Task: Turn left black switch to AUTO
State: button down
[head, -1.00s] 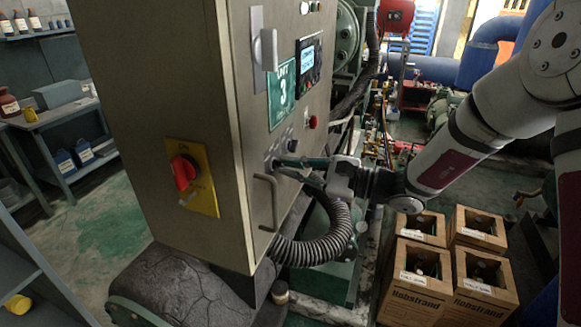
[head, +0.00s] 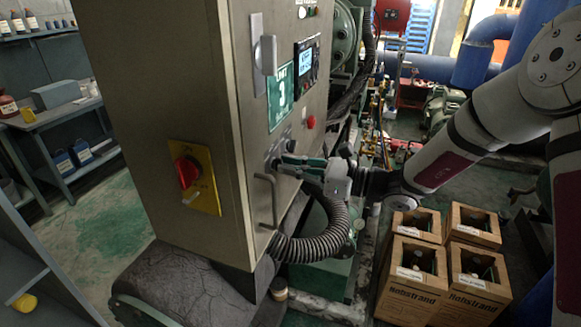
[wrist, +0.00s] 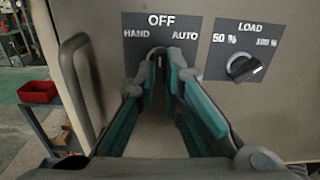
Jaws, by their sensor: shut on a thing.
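The left black switch (wrist: 159,54) is on the cabinet face under the OFF label, with HAND to its left and AUTO to its right. My gripper (wrist: 160,75) is shut on the switch, with its teal fingers on either side of it. The knob is mostly hidden between the fingertips; the little that shows looks about upright, towards OFF. In the head view my gripper (head: 285,163) reaches the panel from the right, and its fingers cover the switch.
The LOAD switch (wrist: 245,67) is just right of my gripper. A metal handle (wrist: 75,85) stands out at the left. A red rotary switch (head: 188,171) is on the cabinet's other side. A corrugated hose (head: 318,240) and open boxes (head: 420,275) are below.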

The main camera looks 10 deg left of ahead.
jog(key=shift+s+a+r+m, duration=0.1)
jog(key=shift+r+m, duration=0.05)
jog(key=shift+m, duration=0.15)
jog(key=m, duration=0.4)
jog(key=shift+m, duration=0.3)
jog(key=m, duration=0.3)
jog(key=shift+p, duration=0.35)
jog(key=c, duration=1.8)
grip_release()
jog(key=shift+s, duration=0.1)
